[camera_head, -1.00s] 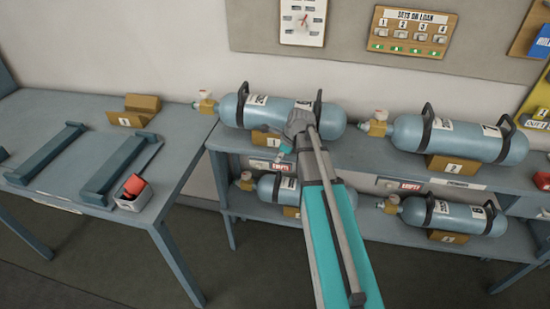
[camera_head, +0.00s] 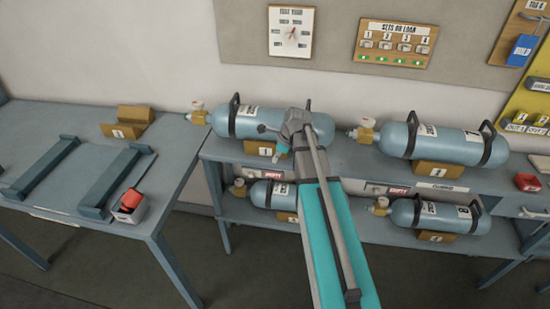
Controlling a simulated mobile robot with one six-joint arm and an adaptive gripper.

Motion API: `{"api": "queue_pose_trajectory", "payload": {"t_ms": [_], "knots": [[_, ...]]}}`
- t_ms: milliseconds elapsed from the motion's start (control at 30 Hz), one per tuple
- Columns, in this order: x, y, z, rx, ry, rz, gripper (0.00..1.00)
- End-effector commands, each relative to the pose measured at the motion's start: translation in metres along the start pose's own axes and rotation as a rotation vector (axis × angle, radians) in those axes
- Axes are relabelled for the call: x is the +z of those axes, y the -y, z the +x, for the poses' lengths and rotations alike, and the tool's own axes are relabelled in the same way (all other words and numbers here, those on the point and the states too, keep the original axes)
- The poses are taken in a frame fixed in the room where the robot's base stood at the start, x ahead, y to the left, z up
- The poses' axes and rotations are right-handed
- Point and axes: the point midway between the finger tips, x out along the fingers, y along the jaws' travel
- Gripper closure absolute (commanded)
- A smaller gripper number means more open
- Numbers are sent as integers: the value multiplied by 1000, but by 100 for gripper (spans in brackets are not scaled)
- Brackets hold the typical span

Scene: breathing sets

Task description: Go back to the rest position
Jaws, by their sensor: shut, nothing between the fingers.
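My gripper (camera_head: 284,145) is at the far end of my grey and teal arm, in front of the upper-left cylinder. Its fingers are small and partly hidden by the wrist, with no object seen in them. The upper-left blue-grey cylinder (camera_head: 232,123) lies on its side on the shelf, with stand 1 (camera_head: 262,148) below it. I cannot tell whether the gripper touches the cylinder. Another cylinder (camera_head: 445,146) lies at upper right on its brown stand.
Two more cylinders (camera_head: 440,215) lie on the lower shelf, one (camera_head: 272,194) partly behind my arm. The left table (camera_head: 75,195) holds a brown stand (camera_head: 128,121), two bars and a bin (camera_head: 128,212) with a red item. A loan board (camera_head: 395,42) hangs above.

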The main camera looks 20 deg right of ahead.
Motion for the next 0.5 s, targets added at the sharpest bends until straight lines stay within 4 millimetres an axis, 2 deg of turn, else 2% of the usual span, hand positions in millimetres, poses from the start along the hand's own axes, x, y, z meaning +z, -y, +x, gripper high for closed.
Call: {"api": "queue_pose_trajectory", "payload": {"t_ms": [500], "knots": [[2, -7, 1, 4, -9, -55, 100]]}}
